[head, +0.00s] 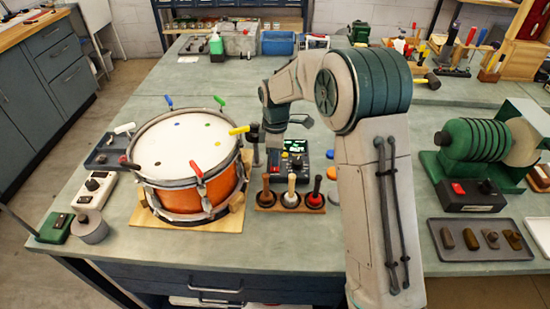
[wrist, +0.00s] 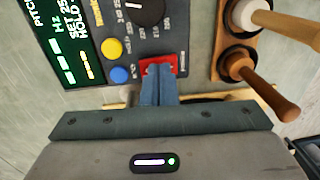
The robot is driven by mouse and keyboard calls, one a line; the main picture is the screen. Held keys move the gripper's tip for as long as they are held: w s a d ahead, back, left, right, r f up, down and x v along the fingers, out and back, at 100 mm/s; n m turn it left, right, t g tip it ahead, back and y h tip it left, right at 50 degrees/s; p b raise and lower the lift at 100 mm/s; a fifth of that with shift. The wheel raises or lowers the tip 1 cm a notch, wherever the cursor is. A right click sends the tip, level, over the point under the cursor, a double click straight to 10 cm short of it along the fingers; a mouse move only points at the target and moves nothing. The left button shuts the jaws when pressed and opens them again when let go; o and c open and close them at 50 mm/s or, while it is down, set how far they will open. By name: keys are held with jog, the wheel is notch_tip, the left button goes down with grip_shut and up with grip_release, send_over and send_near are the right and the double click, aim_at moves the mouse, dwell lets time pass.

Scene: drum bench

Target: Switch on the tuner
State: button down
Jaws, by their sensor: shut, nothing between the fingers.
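The tuner (head: 292,158) is a dark box with a screen and coloured buttons, on the bench right of the drum, partly behind my arm. In the wrist view its panel (wrist: 122,48) shows a dark green screen (wrist: 58,38) with bright green and white marks, a black knob (wrist: 148,8), a yellow button (wrist: 116,45), a blue button (wrist: 119,74) and a red switch (wrist: 174,62). My gripper (wrist: 159,72) is shut and empty, its fingertips at the red switch and covering part of it. I cannot tell whether they touch, or which way the switch is tilted.
A wooden rack (head: 268,208) with several handled tools stands close in front of the tuner. The orange drum (head: 182,165) on its wooden board is to the left. A green motor machine (head: 475,140) and a grey tray (head: 468,238) are on the right.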

aim_at(277, 171)
jog(key=shift+r, duration=0.1)
notch_tip(277, 171, up, 14)
jog(key=s+p, duration=0.1)
jog(key=shift+s+p, duration=0.3)
dwell(0.3)
dwell(0.3)
jog(key=s+d+r+m+t, duration=0.2)
jog(key=s+d+r+m, duration=0.2)
jog(key=s+d+m, duration=0.6)
jog(key=s+d+f+m+t, duration=0.1)
jog(key=s+d+m, duration=0.3)
jog(key=s, duration=0.3)
jog(key=s+d+f+m+t, duration=0.1)
jog(key=s+d+m, duration=0.3)
jog(key=s, duration=0.4)
jog(key=shift+s+f, duration=0.25)
jog(key=shift+f, duration=0.3)
